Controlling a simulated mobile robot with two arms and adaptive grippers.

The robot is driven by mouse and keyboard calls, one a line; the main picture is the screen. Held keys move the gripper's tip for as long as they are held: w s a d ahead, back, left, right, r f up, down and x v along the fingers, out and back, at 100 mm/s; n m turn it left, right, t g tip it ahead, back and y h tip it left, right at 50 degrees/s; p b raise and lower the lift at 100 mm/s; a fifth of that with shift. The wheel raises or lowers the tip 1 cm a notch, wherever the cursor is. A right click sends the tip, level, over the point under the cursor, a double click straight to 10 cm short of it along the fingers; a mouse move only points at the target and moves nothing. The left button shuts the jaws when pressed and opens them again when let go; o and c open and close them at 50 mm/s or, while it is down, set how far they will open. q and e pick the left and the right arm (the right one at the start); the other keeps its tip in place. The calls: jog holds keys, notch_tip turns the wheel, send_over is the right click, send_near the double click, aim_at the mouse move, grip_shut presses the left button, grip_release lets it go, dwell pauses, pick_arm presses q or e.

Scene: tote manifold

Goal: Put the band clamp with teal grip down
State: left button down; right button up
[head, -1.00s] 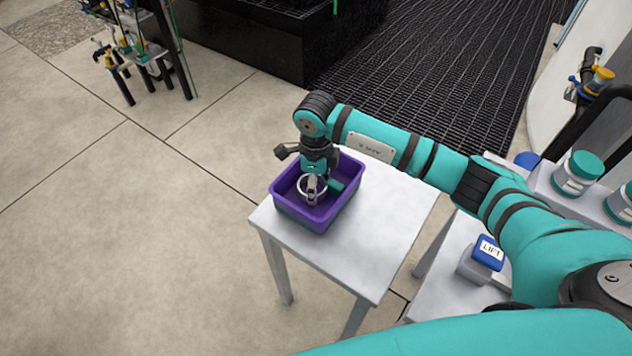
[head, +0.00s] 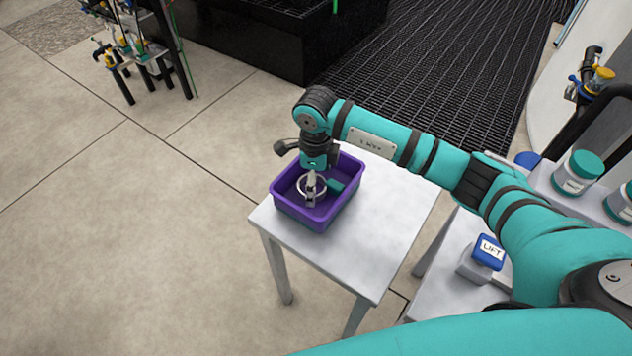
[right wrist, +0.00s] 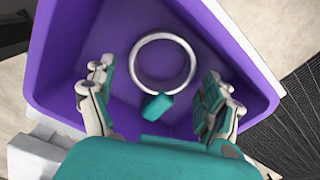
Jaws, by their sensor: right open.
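The band clamp shows as a pale metal ring (right wrist: 136,66) with a teal grip (right wrist: 157,107) in the right wrist view. It is inside the purple tote (right wrist: 60,50), seemingly on its floor. In the head view the ring (head: 300,188) and the teal grip (head: 335,185) show below my right wrist. My right gripper (right wrist: 158,78) is open, with one finger on each side of the clamp and a visible gap to both. In the head view the right gripper (head: 311,185) reaches down into the tote and partly covers the ring. My left gripper is out of view.
The tote stands on a small white table (head: 385,220) with bare top to its right. A grey box with a blue LIFT top (head: 488,252) and teal-lidded jars (head: 578,172) are at the right. A rack with clamps (head: 125,45) stands at the upper left.

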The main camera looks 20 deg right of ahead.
notch_tip(320, 180, up, 11)
jog(key=b, duration=0.1)
dwell(0.3)
